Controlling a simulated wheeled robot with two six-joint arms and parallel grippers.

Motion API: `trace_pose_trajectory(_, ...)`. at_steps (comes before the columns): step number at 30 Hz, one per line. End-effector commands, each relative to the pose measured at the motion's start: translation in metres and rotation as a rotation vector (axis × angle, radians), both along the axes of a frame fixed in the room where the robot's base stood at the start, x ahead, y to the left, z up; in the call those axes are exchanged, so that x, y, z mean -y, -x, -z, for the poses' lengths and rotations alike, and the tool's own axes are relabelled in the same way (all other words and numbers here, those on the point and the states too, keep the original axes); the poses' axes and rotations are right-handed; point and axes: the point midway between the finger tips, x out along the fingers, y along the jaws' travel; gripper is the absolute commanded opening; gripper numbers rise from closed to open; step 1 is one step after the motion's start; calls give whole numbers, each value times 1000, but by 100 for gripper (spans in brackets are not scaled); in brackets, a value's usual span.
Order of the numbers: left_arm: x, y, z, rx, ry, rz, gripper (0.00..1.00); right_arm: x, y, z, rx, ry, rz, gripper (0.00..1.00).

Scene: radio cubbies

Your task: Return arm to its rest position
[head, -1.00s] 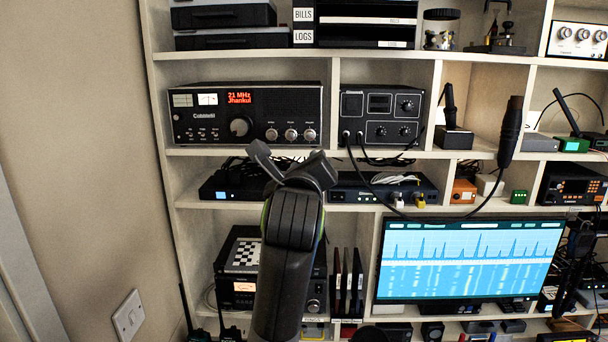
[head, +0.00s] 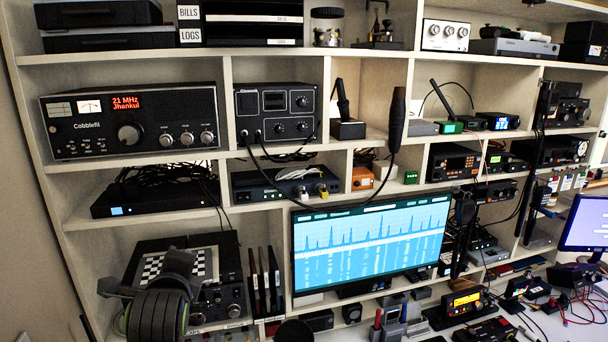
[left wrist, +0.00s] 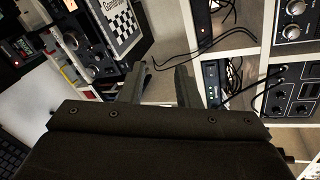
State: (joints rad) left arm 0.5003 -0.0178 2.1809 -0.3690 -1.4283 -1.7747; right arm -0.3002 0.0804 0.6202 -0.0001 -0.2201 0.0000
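My left gripper (head: 146,279) is low at the left in the head view, in front of the lower-left cubby. Its two dark fingers stand apart with nothing between them. In the left wrist view the gripper (left wrist: 162,76) shows the same gap, with shelf and cables beyond. Behind it is a dark radio unit (head: 218,262) with a checkered panel, partly hidden by my gripper. I cannot tell from the head view how far the fingers are from it. My right gripper is not in view.
A cream cubby shelf (head: 226,110) fills the view. A CobbleRI radio (head: 130,118), a black box with knobs (head: 278,112) and a hanging microphone (head: 397,120) are above. A blue-screened monitor (head: 370,243) stands right of my gripper. Low right is a cluttered worktop.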

Motion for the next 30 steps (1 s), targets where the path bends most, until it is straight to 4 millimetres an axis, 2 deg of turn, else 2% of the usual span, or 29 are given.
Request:
trace_pose_trajectory(1,-8,13,30,-35,90,-34,30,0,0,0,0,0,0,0)
trace_pose_trajectory(6,-29,62,112,-122,411,-184,30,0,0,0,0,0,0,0)
trace_pose_trajectory(11,-45,122,178,-196,691,-376,30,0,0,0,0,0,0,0)
trace_pose_trajectory(15,-55,182,225,-246,914,-579,30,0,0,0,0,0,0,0)
trace_pose_trajectory(18,-60,226,251,-270,1052,-737,30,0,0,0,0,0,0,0)
trace_pose_trajectory(21,-62,265,268,-282,1159,-882,30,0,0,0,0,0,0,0)
trace_pose_trajectory(30,-64,361,295,-273,1365,-1268,30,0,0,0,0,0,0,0)
